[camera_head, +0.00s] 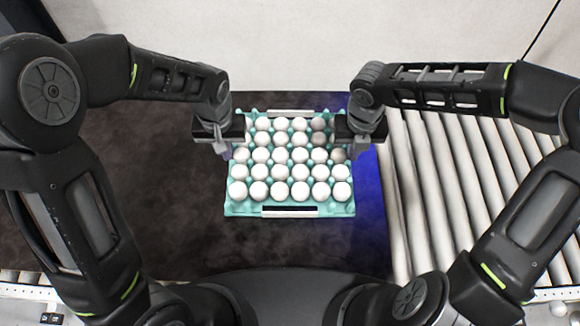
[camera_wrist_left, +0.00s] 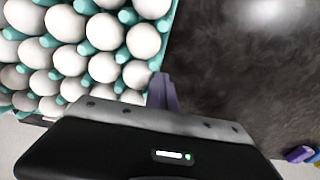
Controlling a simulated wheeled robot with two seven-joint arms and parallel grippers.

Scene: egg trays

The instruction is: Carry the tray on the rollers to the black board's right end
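The turquoise egg tray (camera_head: 232,210), filled with several rows of white eggs, is over the right part of the black board (camera_head: 160,215). It looks level; I cannot tell if it touches the board. My left gripper (camera_head: 226,148) is at the tray's left edge and my right gripper (camera_head: 352,148) at its right edge, both towards the far side. In the left wrist view, the purple finger (camera_wrist_left: 162,92) of my left gripper meets the tray's rim (camera_wrist_left: 172,20) and looks shut on it. The right fingertips are mostly hidden, but the right gripper looks closed on the rim.
Rollers (camera_head: 440,190) lie right of the black board, with no tray on them. A blue glow (camera_head: 372,220) shows along the board's right end. A pale wall (camera_head: 300,45) stands behind. The board is bare left of the tray. Small purple blocks (camera_wrist_left: 302,154) show in the left wrist view.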

